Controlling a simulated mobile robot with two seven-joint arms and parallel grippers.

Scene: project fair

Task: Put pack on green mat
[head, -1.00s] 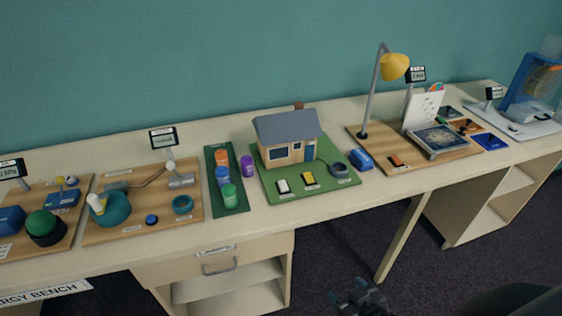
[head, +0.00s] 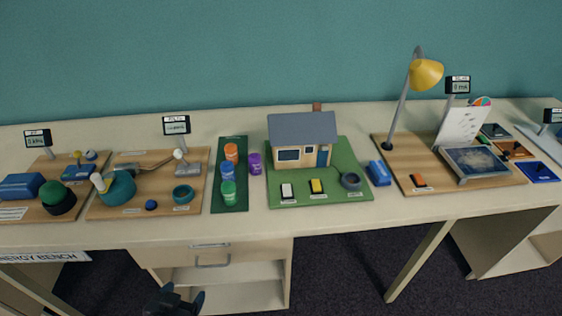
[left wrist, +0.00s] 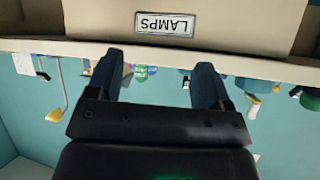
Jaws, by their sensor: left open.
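A small blue pack-like block (head: 379,172) lies on the bench, right of the green house board. A dark green mat (head: 230,203) lies left of that board, with an orange, a blue and a green cylinder standing on it. A purple cylinder (head: 254,164) stands just off the mat's right edge. My left gripper (head: 176,300) is low at the bottom of the head view, below the bench top and in front of the drawer unit. In the left wrist view, its fingers (left wrist: 158,72) are apart with nothing held. My right gripper is not in view.
The green board (head: 270,197) carries a model house (head: 303,140) and small switches. A wooden board (head: 460,183) with a yellow lamp (head: 425,72) stands right of the blue block. A drawer (head: 211,253) is under the bench front. A narrow bare strip runs along the bench's front edge.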

